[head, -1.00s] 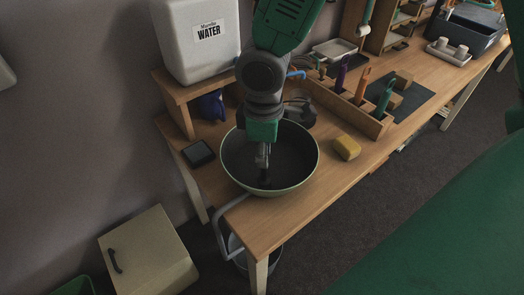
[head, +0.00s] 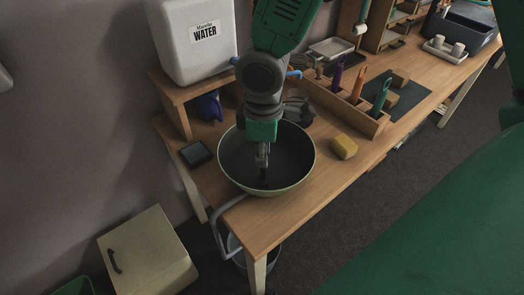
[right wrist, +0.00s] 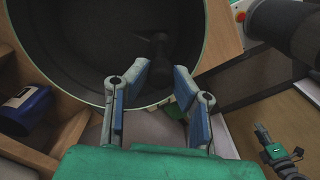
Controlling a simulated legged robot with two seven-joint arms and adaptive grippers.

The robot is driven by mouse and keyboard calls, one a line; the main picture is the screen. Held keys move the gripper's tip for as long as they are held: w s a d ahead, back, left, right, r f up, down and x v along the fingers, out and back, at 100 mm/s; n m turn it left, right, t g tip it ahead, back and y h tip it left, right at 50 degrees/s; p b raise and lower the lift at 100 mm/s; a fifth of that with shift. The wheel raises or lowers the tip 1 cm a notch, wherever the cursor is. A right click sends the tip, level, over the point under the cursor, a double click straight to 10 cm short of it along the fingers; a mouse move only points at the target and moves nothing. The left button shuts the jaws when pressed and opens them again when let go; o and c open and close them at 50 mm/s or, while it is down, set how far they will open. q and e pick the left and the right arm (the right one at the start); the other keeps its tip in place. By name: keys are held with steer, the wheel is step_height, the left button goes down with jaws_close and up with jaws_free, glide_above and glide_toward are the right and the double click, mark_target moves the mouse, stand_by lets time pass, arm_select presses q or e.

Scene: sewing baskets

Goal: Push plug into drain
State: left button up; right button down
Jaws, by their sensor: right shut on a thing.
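A round basin with a dark inside and a pale green rim (head: 300,183) sits at the near left end of the wooden bench. My right gripper (head: 263,166) points down inside it. In the right wrist view, its blue-padded fingers (right wrist: 160,70) stand a little apart, shut on a dark plug (right wrist: 160,46) that shows between and beyond the tips. The plug is hard to make out against the dark basin (right wrist: 75,75). The drain cannot be made out, so I cannot tell whether the plug touches it.
A white water container (head: 194,45) stands on a wooden stand behind the basin. A yellow sponge (head: 343,147) lies right of it, and a dark square dish (head: 196,154) left. A wooden organiser (head: 372,128) stands farther back. A grey pipe (head: 219,232) runs below the bench edge.

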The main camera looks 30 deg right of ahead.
steer(key=shift+f+b, duration=0.5)
steer(key=shift+f, duration=0.5)
steer(key=c, duration=1.3)
jaws_free()
step_height(320, 180, up, 12)
